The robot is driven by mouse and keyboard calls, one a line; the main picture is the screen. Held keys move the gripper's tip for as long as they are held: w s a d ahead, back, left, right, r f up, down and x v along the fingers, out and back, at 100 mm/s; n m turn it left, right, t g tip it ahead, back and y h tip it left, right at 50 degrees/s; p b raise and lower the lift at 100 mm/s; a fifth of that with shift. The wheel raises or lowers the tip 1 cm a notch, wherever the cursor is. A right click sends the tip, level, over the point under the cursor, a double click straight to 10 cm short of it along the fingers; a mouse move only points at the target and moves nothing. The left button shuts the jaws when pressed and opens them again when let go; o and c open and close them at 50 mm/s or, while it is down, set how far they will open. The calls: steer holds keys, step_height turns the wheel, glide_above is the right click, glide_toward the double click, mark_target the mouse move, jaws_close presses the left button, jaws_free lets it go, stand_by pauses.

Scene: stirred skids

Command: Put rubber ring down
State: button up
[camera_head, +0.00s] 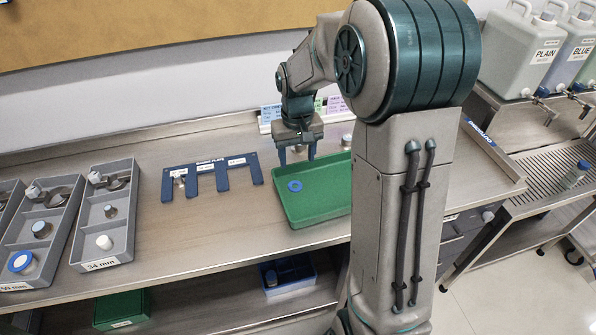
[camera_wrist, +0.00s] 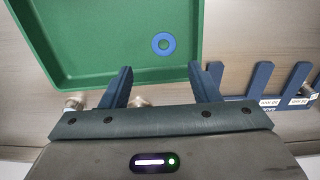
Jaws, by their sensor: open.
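The rubber ring (camera_head: 295,186) is a flat blue ring lying in the green tray (camera_head: 318,218), near the tray's back left corner. In the wrist view the ring (camera_wrist: 163,44) lies flat on the floor of the green tray (camera_wrist: 110,76), close to one corner. My gripper (camera_head: 297,162) is over the back left edge of the tray. In the wrist view its two fingers (camera_wrist: 160,85) are spread apart with nothing between them, and the ring lies beyond the fingertips, apart from them.
A blue slotted rack (camera_head: 210,170) lies left of the tray. Grey divided bins (camera_head: 104,240) with small parts stand further left. Small metal pieces (camera_wrist: 76,103) show beside the fingers. Label cards (camera_head: 270,112) stand behind my gripper.

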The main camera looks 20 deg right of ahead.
steer(key=s+r+t, duration=0.2)
steer(key=s+r, duration=0.6)
steer(key=s, duration=0.2)
steer(key=s+t, duration=0.1)
steer(key=s, duration=1)
steer(key=shift+f+m, duration=0.2)
steer(key=shift+m, duration=0.1)
